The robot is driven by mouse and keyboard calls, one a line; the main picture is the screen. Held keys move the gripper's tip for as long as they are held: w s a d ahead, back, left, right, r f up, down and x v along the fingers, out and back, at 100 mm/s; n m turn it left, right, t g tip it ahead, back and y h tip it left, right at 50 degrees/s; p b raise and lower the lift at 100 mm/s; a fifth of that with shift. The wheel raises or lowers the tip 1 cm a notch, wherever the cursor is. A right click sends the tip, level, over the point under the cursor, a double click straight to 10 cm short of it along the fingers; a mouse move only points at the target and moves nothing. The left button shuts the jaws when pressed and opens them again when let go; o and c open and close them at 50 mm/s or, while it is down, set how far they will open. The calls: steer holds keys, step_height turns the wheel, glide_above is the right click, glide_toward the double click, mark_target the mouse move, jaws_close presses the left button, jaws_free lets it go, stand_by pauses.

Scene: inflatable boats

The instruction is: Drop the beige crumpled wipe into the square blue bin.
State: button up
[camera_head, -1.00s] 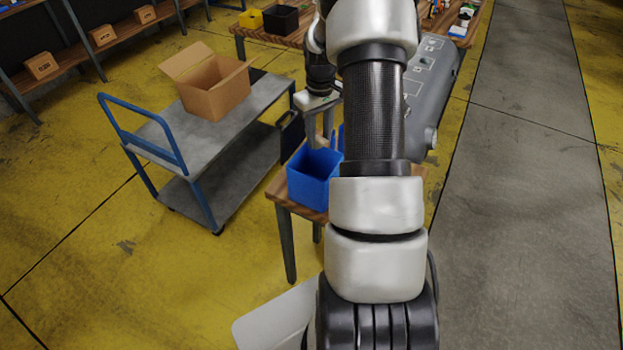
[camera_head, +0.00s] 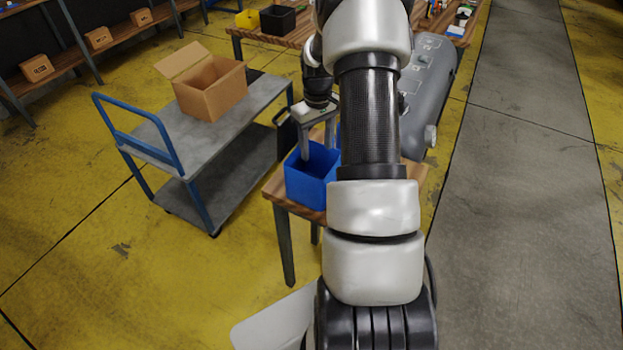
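The square blue bin (camera_head: 309,190) stands on a small wooden table, left of my arm; the arm hides part of its right side.
A grey cart (camera_head: 160,140) with a blue handle and an open cardboard box (camera_head: 212,92) stands to the left. A wooden table (camera_head: 255,36) stands behind.

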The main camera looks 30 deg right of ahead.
step_height(320, 180, up, 18)
steer(key=shift+f, duration=0.25)
stand_by(0.3)
stand_by(0.3)
